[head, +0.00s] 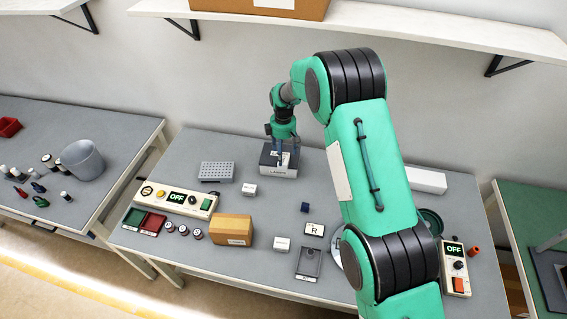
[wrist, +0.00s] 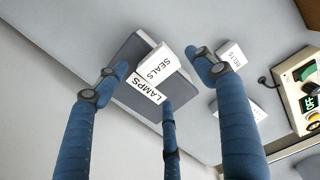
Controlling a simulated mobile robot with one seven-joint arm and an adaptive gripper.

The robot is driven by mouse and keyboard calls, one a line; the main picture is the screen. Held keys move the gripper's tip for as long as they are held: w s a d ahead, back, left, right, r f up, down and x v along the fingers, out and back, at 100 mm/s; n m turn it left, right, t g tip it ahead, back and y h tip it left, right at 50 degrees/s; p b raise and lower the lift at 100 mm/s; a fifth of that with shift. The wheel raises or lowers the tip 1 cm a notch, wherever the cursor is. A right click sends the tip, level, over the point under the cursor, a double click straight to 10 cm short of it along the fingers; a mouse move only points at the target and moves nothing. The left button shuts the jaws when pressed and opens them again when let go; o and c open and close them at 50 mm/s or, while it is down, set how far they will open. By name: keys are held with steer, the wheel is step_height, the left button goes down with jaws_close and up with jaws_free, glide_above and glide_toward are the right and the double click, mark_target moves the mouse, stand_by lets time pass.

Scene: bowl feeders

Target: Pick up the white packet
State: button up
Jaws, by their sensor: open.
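A white packet (wrist: 163,65) printed SEALS lies on top of a grey box (wrist: 128,59) labelled LAMPS. In the head view, the packet (head: 284,158) shows only partly below my gripper (head: 282,154), and the grey box (head: 265,162) stands towards the back of the middle table. In the wrist view, my gripper's three blue fingers (wrist: 163,77) are spread open around the packet, one at its left, one at its right and one at the label side. I cannot tell whether any finger touches it. Nothing is held.
Other small white packets (head: 250,189) and (head: 282,244) lie nearby. A perforated grey block (head: 216,171), a control panel (head: 178,200) reading OFF and a tan box (head: 231,230) stand to the left. A shelf (head: 370,18) runs above. My arm hides part of the right side.

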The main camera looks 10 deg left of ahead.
mark_target(284, 162)
steer(key=shift+f, duration=0.25)
steer(key=shift+w+f, duration=0.15)
steer(key=shift+f, duration=2.35)
steer(key=shift+c, duration=0.5)
steer(key=c, duration=1.4)
steer(key=shift+r, duration=0.15)
